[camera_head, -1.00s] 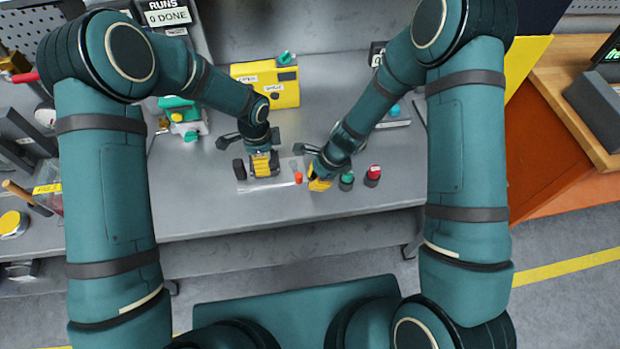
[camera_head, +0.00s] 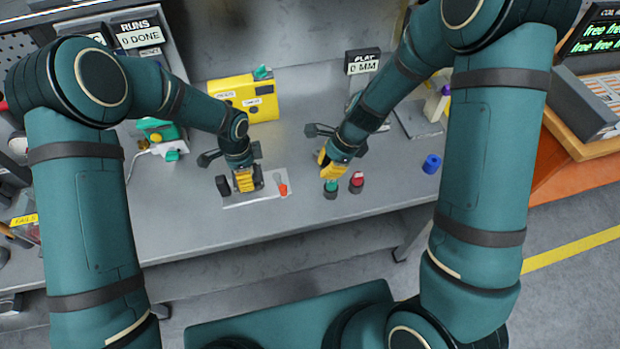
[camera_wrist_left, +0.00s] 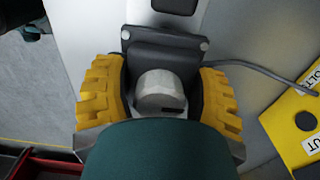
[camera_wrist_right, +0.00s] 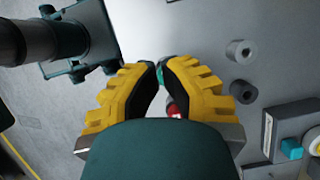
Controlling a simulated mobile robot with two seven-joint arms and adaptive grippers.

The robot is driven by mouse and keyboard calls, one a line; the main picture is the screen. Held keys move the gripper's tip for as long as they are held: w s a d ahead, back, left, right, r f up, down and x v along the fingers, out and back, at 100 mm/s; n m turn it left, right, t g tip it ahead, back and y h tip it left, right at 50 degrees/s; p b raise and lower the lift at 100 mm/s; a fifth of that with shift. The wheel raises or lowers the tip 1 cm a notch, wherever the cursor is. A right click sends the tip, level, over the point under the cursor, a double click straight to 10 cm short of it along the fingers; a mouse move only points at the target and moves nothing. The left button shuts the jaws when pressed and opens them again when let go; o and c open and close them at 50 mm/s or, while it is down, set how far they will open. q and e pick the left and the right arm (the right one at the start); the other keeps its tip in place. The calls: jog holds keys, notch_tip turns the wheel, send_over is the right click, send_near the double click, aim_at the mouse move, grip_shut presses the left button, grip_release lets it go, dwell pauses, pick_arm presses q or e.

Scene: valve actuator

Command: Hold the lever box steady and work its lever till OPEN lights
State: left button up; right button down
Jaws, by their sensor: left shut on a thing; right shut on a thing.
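My left gripper (camera_head: 245,180) is shut on a dark grey box, which I take for the lever box (camera_wrist_left: 160,45). Its yellow fingers stand on either side, and a round metal part shows between them in the left wrist view. A short grey lever with an orange-red tip (camera_head: 282,189) shows just right of it. My right gripper (camera_head: 330,172) has its fingertips nearly together, just behind a green button (camera_head: 331,189); what is between them cannot be made out. A red button (camera_head: 357,182) stands to its right. I see no lit OPEN sign.
A yellow labelled box (camera_head: 250,100) stands behind my left gripper, with a green-and-white device (camera_head: 158,133) left of it. The bench front is largely clear.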

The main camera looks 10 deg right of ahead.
aim_at(279, 182)
jog(key=x, duration=0.9)
jog(key=shift+a+f, duration=0.1)
jog(key=shift+f, duration=0.25)
jog(key=a, duration=0.3)
jog(key=shift+w+a+f, duration=0.1)
jog(key=shift+w+a, duration=0.05)
jog(key=shift+w, duration=0.05)
jog(key=shift+w+a, duration=0.1)
jog(key=shift+a, duration=0.35)
jog(key=shift+a, duration=0.85)
